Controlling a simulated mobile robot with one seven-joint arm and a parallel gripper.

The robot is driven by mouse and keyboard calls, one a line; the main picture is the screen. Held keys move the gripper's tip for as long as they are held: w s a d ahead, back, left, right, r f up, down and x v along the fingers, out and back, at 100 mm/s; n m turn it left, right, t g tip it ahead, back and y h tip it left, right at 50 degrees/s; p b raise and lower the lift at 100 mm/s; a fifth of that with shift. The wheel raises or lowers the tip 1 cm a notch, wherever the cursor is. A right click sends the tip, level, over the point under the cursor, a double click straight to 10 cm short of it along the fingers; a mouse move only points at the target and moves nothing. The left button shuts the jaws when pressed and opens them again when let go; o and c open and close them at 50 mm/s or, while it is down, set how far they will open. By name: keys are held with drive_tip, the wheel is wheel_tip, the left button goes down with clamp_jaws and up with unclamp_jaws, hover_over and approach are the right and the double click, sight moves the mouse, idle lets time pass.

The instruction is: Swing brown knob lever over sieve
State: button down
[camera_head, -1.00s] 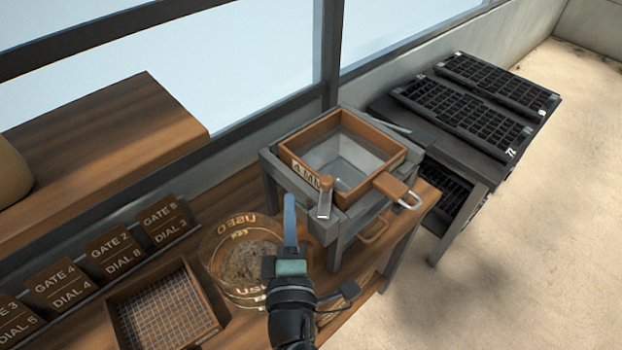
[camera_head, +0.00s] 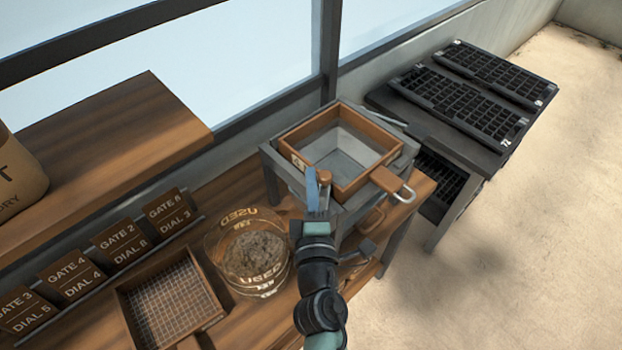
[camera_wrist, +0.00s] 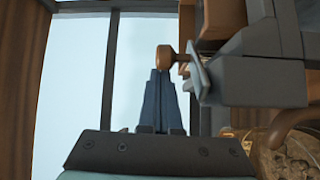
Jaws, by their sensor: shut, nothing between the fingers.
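The brown knob (camera_head: 325,177) tops a short grey metal lever at the front corner of the seeder frame. In the wrist view the knob (camera_wrist: 165,57) is just beyond and slightly right of my fingertips, with the grey lever plate (camera_wrist: 200,80) beside it. My gripper (camera_head: 312,178) is shut and empty, its blue fingers next to the knob on its left. I cannot tell whether they touch. The wooden-framed sieve (camera_head: 382,160) sits on the grey stand (camera_head: 285,178), its handle pointing front right. My fingers partly hide its label and the lever.
A clear bin marked USED (camera_head: 220,262) stands left of my arm. A second mesh sieve (camera_head: 205,327) lies on the bench in front. Label plaques (camera_head: 118,240) line the back edge. Black cell trays (camera_head: 468,98) rest on a table at right.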

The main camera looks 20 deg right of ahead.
drive_tip(key=shift+f+b, duration=0.15)
drive_tip(key=shift+b, duration=0.4)
drive_tip(key=shift+d+m+g+h+b, duration=0.2)
drive_tip(key=shift+m+g+h+b, duration=0.3)
drive_tip(key=shift+m+h+b, duration=0.55)
drive_tip(key=shift+d+n+b, duration=0.2)
drive_tip(key=shift+n+b, duration=0.05)
drive_tip(key=shift+b, duration=0.4)
drive_tip(key=shift+d, duration=0.5)
idle(0.5)
idle(1.0)
